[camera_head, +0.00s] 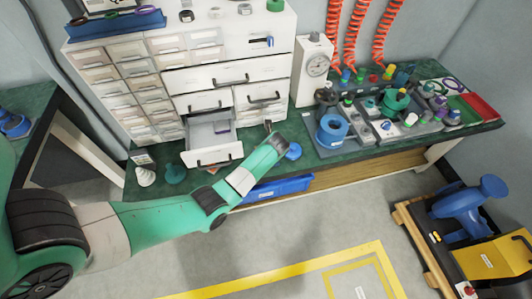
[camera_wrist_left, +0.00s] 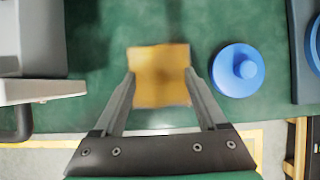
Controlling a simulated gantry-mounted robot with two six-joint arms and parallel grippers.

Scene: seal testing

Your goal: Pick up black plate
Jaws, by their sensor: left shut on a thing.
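My left gripper (camera_wrist_left: 160,80) is shut on an orange-brown square plate (camera_wrist_left: 159,66), one finger at each side edge. The plate is over the green bench top, and I cannot tell whether it touches the surface. In the head view my left arm reaches to the bench edge, and its wrist hides the fingers and the plate. I cannot make out a black plate in either view. My right gripper is not in view.
A blue round part with a knob (camera_wrist_left: 238,71) sits right of the plate. A white drawer (camera_head: 212,153) stands open left of my wrist. A grey fixture with a blue cylinder (camera_head: 333,131) stands to the right. A blue bin (camera_head: 278,189) is below the bench edge.

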